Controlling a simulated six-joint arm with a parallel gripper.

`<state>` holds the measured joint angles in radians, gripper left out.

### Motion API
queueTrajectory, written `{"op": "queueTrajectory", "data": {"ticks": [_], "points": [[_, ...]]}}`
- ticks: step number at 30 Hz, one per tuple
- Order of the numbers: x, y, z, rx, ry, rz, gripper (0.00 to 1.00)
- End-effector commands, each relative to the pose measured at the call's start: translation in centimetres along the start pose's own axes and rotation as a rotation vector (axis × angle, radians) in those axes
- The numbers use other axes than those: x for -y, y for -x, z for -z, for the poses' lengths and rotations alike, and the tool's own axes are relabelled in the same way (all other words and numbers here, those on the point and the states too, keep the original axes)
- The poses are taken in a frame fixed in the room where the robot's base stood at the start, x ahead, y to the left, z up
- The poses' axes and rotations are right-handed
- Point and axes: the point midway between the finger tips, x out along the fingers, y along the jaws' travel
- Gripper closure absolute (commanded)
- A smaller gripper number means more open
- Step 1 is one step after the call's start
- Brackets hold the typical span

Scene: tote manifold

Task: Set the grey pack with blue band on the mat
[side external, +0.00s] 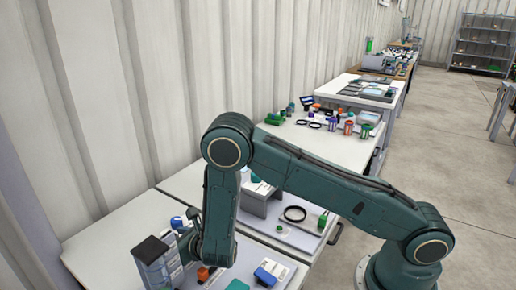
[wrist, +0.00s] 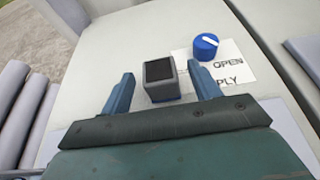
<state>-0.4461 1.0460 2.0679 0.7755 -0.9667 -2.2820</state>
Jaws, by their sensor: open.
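The grey pack with the blue band (wrist: 162,88) shows in the wrist view as a small box with a dark top and blue along its lower edge. It stands on the pale table top between the two blue fingers of my gripper (wrist: 160,72). The fingers are spread, with a gap on both sides of the pack. In the side view my gripper (side external: 193,244) is low over the near table, and I cannot make out the pack there. I cannot identify the mat for certain in either view.
A blue knob (wrist: 205,46) with a white pointer stands by a printed label (wrist: 238,66), close to the right finger. Grey cylinders (wrist: 14,92) lie at left. A dark-topped grey unit (side external: 153,262) stands beside my gripper. A blue-and-white box (side external: 270,273) is to the right.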

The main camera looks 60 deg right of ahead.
Motion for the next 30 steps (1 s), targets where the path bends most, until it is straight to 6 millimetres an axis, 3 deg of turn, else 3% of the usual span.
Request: {"op": "queueTrajectory", "data": {"ticks": [7,23,24,30], "points": [[0.0,-1.8,0.0,0.001,0.000,0.001,0.38],[0.0,-1.9,0.0,0.001,0.000,0.000,0.38],[0.0,-1.9,0.0,0.001,0.000,0.000,0.40],[0.0,-1.9,0.0,0.001,0.000,0.000,0.79]]}}
